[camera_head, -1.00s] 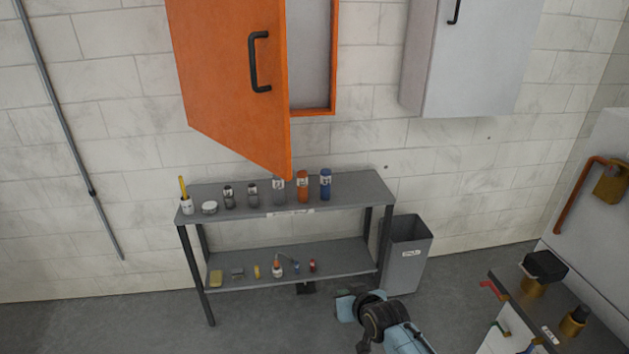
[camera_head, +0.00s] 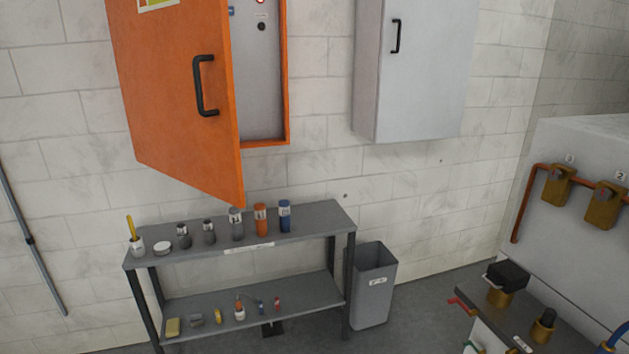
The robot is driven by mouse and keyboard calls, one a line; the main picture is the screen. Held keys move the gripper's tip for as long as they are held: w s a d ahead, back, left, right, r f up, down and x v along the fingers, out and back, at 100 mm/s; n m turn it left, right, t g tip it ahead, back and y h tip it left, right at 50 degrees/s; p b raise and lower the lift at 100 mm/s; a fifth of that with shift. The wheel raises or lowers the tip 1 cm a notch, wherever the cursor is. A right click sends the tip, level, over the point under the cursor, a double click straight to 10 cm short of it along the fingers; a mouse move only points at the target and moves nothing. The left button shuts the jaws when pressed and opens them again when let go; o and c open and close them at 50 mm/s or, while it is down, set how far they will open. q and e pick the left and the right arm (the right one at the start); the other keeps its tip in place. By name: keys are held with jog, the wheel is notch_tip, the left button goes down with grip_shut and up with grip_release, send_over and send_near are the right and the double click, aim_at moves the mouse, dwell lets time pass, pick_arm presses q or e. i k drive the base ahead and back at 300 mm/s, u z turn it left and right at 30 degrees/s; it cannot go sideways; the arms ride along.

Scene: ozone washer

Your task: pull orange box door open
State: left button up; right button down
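The orange box door (camera_head: 175,95) stands partly open, swung out from the wall on its left side. Its black handle (camera_head: 205,86) is near the free right edge. Behind it, part of the orange box's frame (camera_head: 284,75) and grey interior (camera_head: 259,90) show, with a dark round part inside. The rest of the interior is hidden by the door. Neither of my grippers is in view, and nothing is seen touching the door or handle.
A grey two-level shelf (camera_head: 310,222) with bottles and small items stands below the door. A grey bin (camera_head: 372,290) is beside it. A closed grey cabinet (camera_head: 425,70) hangs to the right. A machine with copper pipe (camera_head: 528,195) stands at far right.

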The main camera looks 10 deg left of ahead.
aim_at(173, 60)
jog(key=z, duration=0.25)
jog(key=i, duration=0.5)
jog(key=u, duration=1.7)
